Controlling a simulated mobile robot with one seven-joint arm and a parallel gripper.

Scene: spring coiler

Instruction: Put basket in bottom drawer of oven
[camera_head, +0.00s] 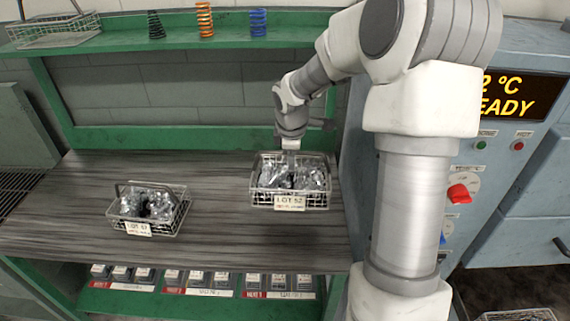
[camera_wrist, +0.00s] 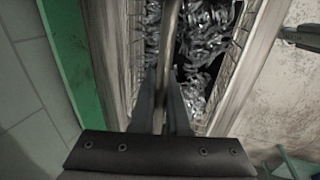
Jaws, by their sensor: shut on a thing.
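A wire basket (camera_head: 290,201) filled with silvery metal parts is at the right of the wooden bench top; its tag reads LOT 52. My gripper (camera_head: 290,150) is above it, pointing down, shut on the basket's handle. In the wrist view the handle (camera_wrist: 172,45) runs between the two fingers (camera_wrist: 162,105), with the metal parts below. I cannot tell whether the basket touches the bench. The blue-grey oven (camera_head: 468,255) is at the right, partly behind my arm, its display ending in "2 °C" and "EADY". I cannot make out its bottom drawer.
A second tagged basket (camera_head: 178,221) with metal parts stands on the bench top (camera_head: 100,175) at left. Part of another basket (camera_head: 517,315) shows low at the right. The green shelf (camera_head: 120,33) holds an empty-looking basket (camera_head: 54,36) and springs (camera_head: 205,20). Labelled bins line the bench front.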

